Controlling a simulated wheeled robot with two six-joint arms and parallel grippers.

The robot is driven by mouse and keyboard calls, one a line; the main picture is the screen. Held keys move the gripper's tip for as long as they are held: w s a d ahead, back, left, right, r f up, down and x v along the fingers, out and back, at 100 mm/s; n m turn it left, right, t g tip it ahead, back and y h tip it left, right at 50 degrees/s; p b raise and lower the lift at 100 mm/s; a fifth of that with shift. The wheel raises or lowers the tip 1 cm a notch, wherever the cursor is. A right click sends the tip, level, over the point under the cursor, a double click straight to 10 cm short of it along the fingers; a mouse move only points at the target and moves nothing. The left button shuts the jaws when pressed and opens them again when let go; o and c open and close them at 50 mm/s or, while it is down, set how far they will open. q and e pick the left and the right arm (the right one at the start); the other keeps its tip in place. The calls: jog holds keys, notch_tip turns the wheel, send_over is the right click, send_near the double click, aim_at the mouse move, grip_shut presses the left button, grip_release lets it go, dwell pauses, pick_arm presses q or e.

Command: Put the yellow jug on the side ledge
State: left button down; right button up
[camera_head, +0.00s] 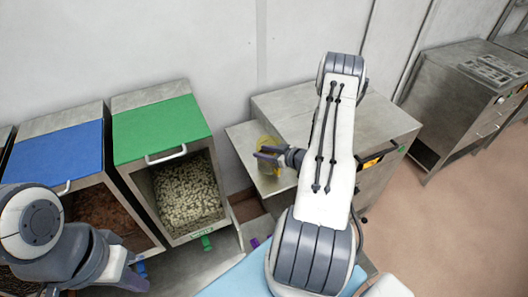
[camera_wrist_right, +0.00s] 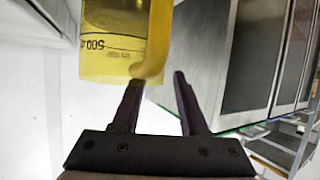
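The yellow see-through jug (camera_head: 268,143) stands at the side ledge (camera_head: 241,133), a flat metal shelf beside the steel cabinet. My right gripper (camera_head: 262,156) is in front of the jug and hides part of it. In the right wrist view the jug (camera_wrist_right: 110,40) shows upside down, with its handle (camera_wrist_right: 157,40) just beyond the fingertips. The right gripper's fingers (camera_wrist_right: 158,80) are apart, with a clear gap and nothing clamped between them. My left gripper (camera_head: 133,282) is low at the left, and its finger opening cannot be made out.
A green-lidded bin (camera_head: 160,128) with pale pellets and a blue-lidded bin (camera_head: 60,155) with brown material stand left of the ledge. The steel cabinet (camera_head: 385,125) is behind my right arm. A light blue surface (camera_head: 235,281) lies in front. Open floor is at the right.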

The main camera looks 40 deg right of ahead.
jog(key=shift+r, duration=0.1)
jog(key=shift+s+d, duration=0.1)
jog(key=shift+s, duration=0.1)
jog(key=b+v, duration=0.3)
jog(key=v, duration=0.8)
jog(key=w+a+r+n+g+h, duration=0.2)
jog(key=w+a+r+g, duration=0.25)
jog(key=w+a, duration=0.45)
jog(key=a+r+g+h, duration=0.15)
jog(key=a+r, duration=0.35)
jog(key=a, duration=0.6)
jog(key=s+a+r+n+g+y, duration=0.1)
jog(key=s+a+r+g, duration=0.2)
jog(key=s+a, duration=0.6)
jog(key=s+a+r+n+g, duration=0.1)
jog(key=s+a+r+g, duration=0.2)
jog(key=s+a, duration=0.7)
jog(key=s+g, duration=0.1)
jog(key=s, duration=0.4)
jog(key=shift+s+a+n+y, duration=0.2)
jog(key=shift+a+n+y, duration=0.05)
jog(key=shift+n+y, duration=0.1)
